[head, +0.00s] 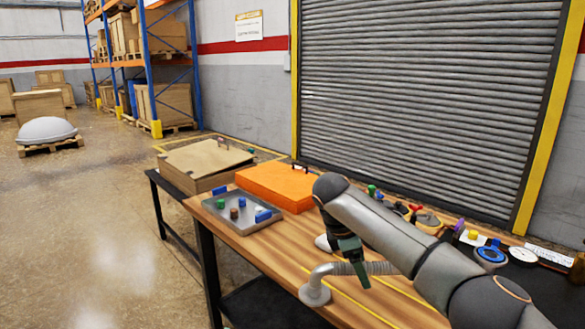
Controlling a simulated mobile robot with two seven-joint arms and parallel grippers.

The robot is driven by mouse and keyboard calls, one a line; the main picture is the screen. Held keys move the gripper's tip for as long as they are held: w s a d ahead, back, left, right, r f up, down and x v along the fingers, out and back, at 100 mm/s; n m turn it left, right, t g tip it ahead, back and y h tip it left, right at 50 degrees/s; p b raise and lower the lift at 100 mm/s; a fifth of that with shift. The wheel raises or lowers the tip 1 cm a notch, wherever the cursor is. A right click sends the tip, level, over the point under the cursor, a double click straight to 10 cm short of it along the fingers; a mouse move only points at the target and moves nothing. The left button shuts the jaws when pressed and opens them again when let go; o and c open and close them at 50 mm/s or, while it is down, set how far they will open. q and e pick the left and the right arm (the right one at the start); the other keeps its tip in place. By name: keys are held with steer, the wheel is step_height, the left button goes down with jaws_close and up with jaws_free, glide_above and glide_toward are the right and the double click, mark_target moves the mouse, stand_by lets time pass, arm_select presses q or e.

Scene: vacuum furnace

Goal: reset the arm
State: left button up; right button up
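My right arm reaches in from the lower right, over the wooden workbench (290,248). Its elbow-like grey end is raised and bends down to my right gripper (361,278), a dark green piece pointing downward over the bench. It hangs beside a grey ribbed hose (350,268) that ends in a round foot at the bench's front edge. I cannot tell whether the gripper touches the hose, or whether its fingers are apart. No held object shows. My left arm and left gripper are out of view.
A grey tray (240,222) with small coloured blocks and an orange case (275,185) stand left of my arm. A wooden box (205,163) stands beyond. Tools and tape rolls (490,255) crowd the right side. Open floor (100,230) lies left.

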steer(key=s+a+f+m+y+p, duration=0.25)
steer(key=s+a+f, duration=0.25)
steer(key=f, duration=0.3)
steer(key=s+a+f+m+t+y+p, duration=0.1)
steer(key=s+a+f+y, duration=0.3)
steer(key=f, duration=0.5)
steer(key=s+a+f+m+y+p, duration=0.1)
steer(key=s+a+f+m+y, duration=0.1)
steer(key=s+a+f, duration=0.5)
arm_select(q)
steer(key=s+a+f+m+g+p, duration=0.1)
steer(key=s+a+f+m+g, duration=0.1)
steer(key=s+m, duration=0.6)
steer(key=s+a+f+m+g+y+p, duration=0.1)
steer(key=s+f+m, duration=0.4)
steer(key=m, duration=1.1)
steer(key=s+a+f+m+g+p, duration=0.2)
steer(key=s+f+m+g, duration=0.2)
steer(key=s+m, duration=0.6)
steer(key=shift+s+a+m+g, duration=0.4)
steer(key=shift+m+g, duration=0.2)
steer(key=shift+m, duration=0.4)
arm_select(e)
steer(key=s+d+m+t+h, duration=0.1)
steer(key=s+d+m+t, duration=0.5)
steer(key=s+d, duration=1.1)
steer(key=d+m, duration=0.1)
steer(key=m, duration=0.3)
steer(key=shift+s+d+r+h, duration=0.3)
steer(key=shift+h, duration=0.05)
